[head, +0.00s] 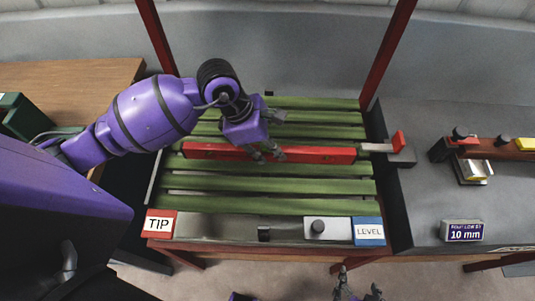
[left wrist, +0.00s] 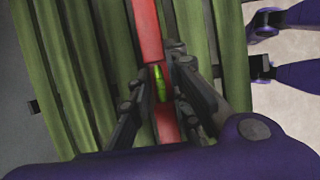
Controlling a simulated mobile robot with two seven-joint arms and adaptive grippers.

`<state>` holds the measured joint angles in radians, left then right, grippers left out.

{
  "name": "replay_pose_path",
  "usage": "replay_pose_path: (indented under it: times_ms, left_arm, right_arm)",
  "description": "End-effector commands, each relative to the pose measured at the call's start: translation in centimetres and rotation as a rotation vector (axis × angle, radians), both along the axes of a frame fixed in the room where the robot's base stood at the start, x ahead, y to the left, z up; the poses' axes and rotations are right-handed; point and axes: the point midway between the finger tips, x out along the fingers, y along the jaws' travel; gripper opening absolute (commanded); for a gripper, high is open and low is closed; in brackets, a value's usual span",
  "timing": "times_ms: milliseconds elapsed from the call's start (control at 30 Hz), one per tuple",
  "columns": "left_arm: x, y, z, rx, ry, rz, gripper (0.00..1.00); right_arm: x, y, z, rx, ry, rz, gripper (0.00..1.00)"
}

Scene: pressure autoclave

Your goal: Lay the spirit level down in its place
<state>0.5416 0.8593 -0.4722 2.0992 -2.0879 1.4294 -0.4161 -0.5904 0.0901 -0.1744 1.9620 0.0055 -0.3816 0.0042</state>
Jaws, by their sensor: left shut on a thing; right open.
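I cannot tell whether the bar touches the slats. The fingers hide part of it. My right gripper (head: 357,291) is open and empty at the bottom edge of the head view, apart from the level.
The green slatted rack (head: 280,206) has a front panel with a TIP sign (head: 160,224), a knob (head: 317,227) and a LEVEL sign (head: 369,231). A metal piece with a red end (head: 398,141) sits at its right. A grey bench (head: 425,205) holds a "10 mm" display (head: 464,231).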

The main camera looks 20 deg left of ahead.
Motion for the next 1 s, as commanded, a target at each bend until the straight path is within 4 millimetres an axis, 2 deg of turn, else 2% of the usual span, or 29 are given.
replay_pose_path:
  times_ms: [33,233,600,633,767,1000]
  left_arm:
    - [0.1,0.5,-0.5,0.001,0.002,0.004,0.00]
    - [0.1,0.3,-3.3,-0.001,0.000,0.002,0.00]
    - [0.1,0.4,-3.8,0.000,0.000,0.001,0.00]
    - [0.0,0.4,-3.8,0.002,0.002,0.001,0.19]
    - [0.1,0.4,-3.8,0.002,0.001,0.001,0.36]
    - [0.1,0.4,-3.7,0.001,0.001,0.001,0.36]
  right_arm:
    - [0.0,-0.1,0.1,-0.002,-0.001,0.001,0.65]
    - [-0.1,-0.3,0.0,-0.005,0.001,0.001,0.65]
    - [0.0,0.1,0.0,0.004,-0.002,-0.009,0.65]
    - [0.1,0.1,0.1,0.005,-0.005,-0.009,0.65]
    - [0.2,0.3,0.1,0.008,-0.007,-0.012,0.65]
    - [0.2,0.3,0.1,0.007,-0.007,-0.010,0.65]
